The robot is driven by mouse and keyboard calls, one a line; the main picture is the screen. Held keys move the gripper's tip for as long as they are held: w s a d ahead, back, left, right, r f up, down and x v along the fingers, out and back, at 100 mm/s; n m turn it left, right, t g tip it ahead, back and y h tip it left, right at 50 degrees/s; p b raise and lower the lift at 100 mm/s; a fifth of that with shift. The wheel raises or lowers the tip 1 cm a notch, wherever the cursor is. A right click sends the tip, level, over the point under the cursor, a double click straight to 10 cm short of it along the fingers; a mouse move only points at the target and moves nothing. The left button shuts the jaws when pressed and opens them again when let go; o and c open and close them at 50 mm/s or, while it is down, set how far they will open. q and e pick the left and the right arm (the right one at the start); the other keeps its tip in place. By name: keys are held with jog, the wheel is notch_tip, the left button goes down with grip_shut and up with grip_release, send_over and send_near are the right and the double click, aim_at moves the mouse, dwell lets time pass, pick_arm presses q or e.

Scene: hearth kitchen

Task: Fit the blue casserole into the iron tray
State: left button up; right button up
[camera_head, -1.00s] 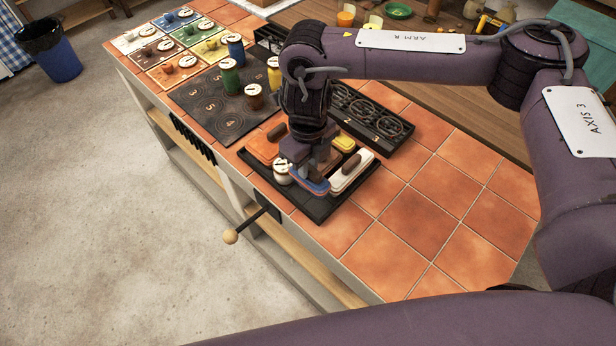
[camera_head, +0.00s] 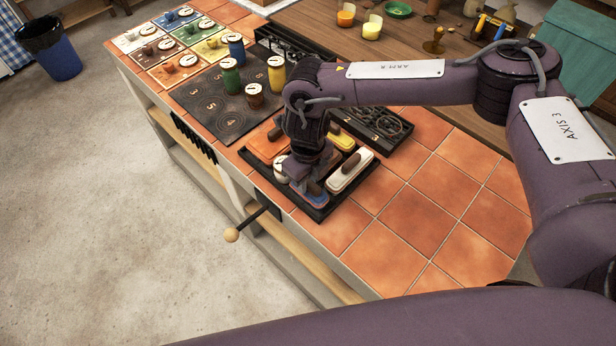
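The blue casserole (camera_head: 313,197) is at the near corner of the iron tray (camera_head: 348,196), mostly covered by my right gripper (camera_head: 307,181). The gripper points down and appears shut on it. The casserole looks low, within the tray's outline; whether it rests fully on the tray floor is hidden. An orange casserole (camera_head: 264,147), a yellow one (camera_head: 342,140) and a white one (camera_head: 350,168) sit in the tray around it. A small white-lidded jar (camera_head: 281,168) stands just left of the gripper. My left gripper is out of view.
A dark numbered board (camera_head: 205,112) with several coloured jars lies behind the tray. A black rack with numbered rings (camera_head: 378,126) is to the right. A crank handle (camera_head: 232,235) sticks out from the counter front. Bare tiles (camera_head: 415,220) lie right of the tray.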

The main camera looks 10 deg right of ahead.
aim_at(308, 182)
jog(key=shift+o, duration=0.9)
jog(key=shift+r, duration=0.55)
notch_tip(308, 182, up, 11)
jog(key=b, duration=0.1)
jog(key=shift+r+b, duration=0.15)
jog(key=shift+b, duration=0.25)
